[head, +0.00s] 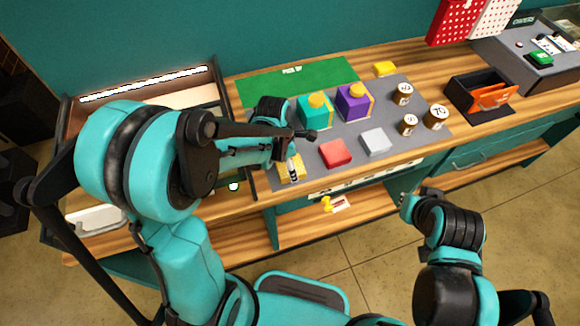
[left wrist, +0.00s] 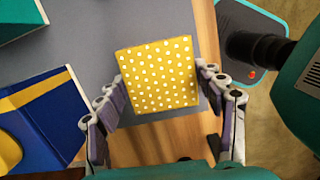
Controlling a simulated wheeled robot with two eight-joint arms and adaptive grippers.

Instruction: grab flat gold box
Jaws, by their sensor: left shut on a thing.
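The flat gold box (left wrist: 158,75), yellow with white dots, sits between the two fingers of my left gripper (left wrist: 160,98) in the left wrist view. In the head view my left gripper (head: 291,166) is over the front left corner of the grey mat, shut on the gold box (head: 287,174), which is partly hidden by the fingers. I cannot tell whether the box touches the mat. My right gripper (head: 408,206) is in front of the bench, away from the objects; its finger opening is unclear.
A red box (head: 335,153) and a pale grey box (head: 376,141) lie to the right on the grey mat (head: 420,150). Several numbered jars (head: 436,116) stand at right, near a dark open box (head: 470,92).

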